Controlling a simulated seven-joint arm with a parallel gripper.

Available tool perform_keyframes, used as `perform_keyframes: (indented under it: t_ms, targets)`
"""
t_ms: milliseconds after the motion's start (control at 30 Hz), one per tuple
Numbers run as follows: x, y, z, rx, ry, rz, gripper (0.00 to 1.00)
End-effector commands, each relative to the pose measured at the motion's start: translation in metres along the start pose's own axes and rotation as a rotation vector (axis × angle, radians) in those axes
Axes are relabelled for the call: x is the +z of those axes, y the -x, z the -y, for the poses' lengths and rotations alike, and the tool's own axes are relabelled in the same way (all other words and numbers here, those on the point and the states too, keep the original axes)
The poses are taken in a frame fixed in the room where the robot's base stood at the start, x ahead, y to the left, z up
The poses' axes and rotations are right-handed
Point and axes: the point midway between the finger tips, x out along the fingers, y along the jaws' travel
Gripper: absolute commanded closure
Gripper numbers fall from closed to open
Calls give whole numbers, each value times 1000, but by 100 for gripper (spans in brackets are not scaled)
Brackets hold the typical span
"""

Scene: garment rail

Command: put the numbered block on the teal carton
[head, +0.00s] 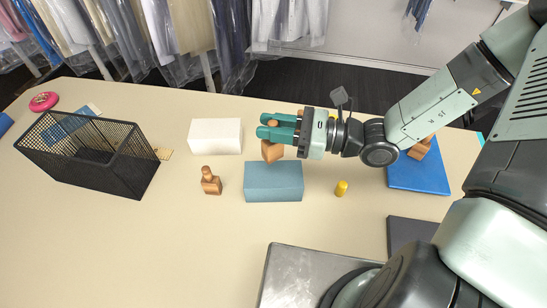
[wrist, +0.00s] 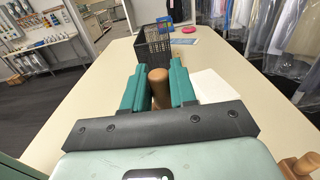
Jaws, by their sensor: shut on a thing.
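My gripper (head: 272,128) is shut on the knob of a wooden block (head: 271,152). The block's knob (wrist: 158,88) shows between the teal fingers in the wrist view. No number can be made out on it. The teal carton (head: 273,184) stands on the table with a flat, bare top. The held block hangs at the carton's far edge in the head view, partly overlapping it. I cannot tell whether it touches the carton. A similar wooden block with a knob (head: 210,182) stands left of the carton. Another wooden piece (head: 421,148) is on the blue mat (head: 416,178).
A white carton (head: 215,136) stands behind left of the teal one. A black mesh basket (head: 130,172) is at the left. A small yellow object (head: 341,188) stands right of the carton. A metal plate (head: 300,262) lies in front. The table's left front is clear.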

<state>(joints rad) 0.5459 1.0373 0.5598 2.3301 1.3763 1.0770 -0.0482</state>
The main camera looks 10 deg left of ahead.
Motion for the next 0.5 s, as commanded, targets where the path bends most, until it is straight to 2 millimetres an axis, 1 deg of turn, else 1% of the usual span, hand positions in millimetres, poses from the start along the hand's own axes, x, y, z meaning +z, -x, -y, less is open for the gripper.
perform_keyframes:
  t_ms: [33, 100, 267, 400, 500]
  targets:
    - [-10, 0, 0, -2, -5, 2, 100]
    - [-20, 0, 0, -3, -3, 1, 100]
    - [-35, 0, 0, -3, -2, 1, 100]
    - [-57, 0, 0, -3, -4, 1, 100]
    - [-68, 0, 0, -4, -1, 1, 100]
